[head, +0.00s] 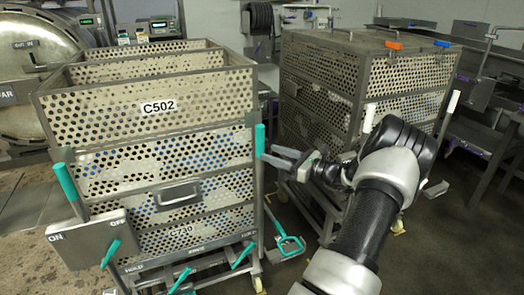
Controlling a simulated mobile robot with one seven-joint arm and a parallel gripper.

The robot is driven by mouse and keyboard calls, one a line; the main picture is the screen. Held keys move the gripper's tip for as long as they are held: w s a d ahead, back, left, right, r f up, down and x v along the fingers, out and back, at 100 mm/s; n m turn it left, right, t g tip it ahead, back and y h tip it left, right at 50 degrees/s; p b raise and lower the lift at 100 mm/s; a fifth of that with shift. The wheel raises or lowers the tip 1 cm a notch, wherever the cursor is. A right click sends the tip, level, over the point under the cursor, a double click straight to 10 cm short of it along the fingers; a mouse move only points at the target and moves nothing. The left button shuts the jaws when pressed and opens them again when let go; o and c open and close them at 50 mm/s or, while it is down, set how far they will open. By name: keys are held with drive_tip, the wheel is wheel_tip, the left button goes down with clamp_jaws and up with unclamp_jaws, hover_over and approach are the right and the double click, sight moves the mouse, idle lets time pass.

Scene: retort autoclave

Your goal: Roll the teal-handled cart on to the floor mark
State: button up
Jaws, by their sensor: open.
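The teal-handled cart (110,258) stands at the left, carrying stacked perforated metal baskets (190,120) with a C502 label. Its upright teal handles show at the left (67,185) and at the right (260,140). Lower teal levers (243,256) sit near the HOLD and FREE lettering. My gripper (271,157) is open and appears empty, its fingers pointing left close to the right teal handle. I cannot tell whether they touch it. I cannot make out a floor mark in this view.
A second cart with perforated baskets (330,85) and white handles (453,103) stands close at the right. A round steel autoclave door (25,75) is behind left. Dark floor shows at lower right.

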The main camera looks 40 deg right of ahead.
drive_tip(key=v, duration=1.1)
